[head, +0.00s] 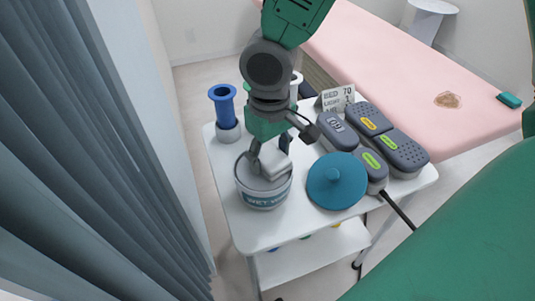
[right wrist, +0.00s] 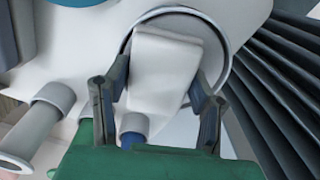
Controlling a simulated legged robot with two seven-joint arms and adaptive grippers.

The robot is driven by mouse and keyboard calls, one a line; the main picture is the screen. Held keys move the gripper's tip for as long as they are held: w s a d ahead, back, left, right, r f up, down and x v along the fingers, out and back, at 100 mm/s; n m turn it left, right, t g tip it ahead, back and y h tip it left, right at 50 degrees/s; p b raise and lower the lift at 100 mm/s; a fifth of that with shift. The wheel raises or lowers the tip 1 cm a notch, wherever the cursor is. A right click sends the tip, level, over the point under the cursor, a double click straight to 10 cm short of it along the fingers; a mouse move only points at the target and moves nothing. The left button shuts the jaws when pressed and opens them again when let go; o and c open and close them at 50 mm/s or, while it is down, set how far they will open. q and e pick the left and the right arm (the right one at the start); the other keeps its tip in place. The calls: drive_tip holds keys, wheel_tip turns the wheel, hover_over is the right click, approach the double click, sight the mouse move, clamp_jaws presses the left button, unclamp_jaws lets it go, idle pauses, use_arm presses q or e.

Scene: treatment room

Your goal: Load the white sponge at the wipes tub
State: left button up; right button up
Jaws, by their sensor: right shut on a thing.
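The white sponge (head: 277,165) is between the fingers of my right gripper (head: 270,157), which is shut on it. It also shows as a pale block (right wrist: 163,68) between the fingers in the right wrist view. The sponge is at the open mouth of the wipes tub (head: 264,200), a grey-white round tub with a teal label. In the right wrist view the tub's rim (right wrist: 229,52) curves around the sponge. I cannot tell whether the sponge touches the tub or how far inside it is. My left gripper is not in view.
A teal round lid (head: 337,182) lies right of the tub on the white cart top (head: 232,165). A blue spool-shaped object (head: 224,107) stands behind left. Grey pedals (head: 400,151) and a sign (head: 337,98) are at the right. A pink bed (head: 400,70) is behind; curtains (head: 80,150) hang left.

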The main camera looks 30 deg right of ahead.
drive_tip(key=shift+a+r, duration=0.15)
drive_tip(key=shift+a, duration=0.4)
drive_tip(key=shift+a+r, duration=0.15)
drive_tip(key=shift+a, duration=0.7)
drive_tip(key=shift+d, duration=0.55)
drive_tip(key=shift+d+f, duration=0.3)
drive_tip(key=shift+d, duration=0.3)
drive_tip(key=shift+a, duration=0.95)
drive_tip(key=shift+d+f, duration=0.25)
drive_tip(key=shift+d, duration=0.45)
drive_tip(key=shift+a+r, duration=0.1)
drive_tip(key=shift+a, duration=0.3)
drive_tip(key=shift+r, duration=0.2)
drive_tip(key=r+p, duration=0.3)
drive_tip(key=shift+d, duration=0.25)
drive_tip(key=r+p, duration=0.3)
drive_tip(key=p, duration=0.1)
drive_tip(key=shift+a+r, duration=0.2)
drive_tip(key=shift+r, duration=0.15)
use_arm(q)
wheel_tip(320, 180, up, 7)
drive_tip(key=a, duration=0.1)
use_arm(e)
drive_tip(key=shift+f, duration=0.1)
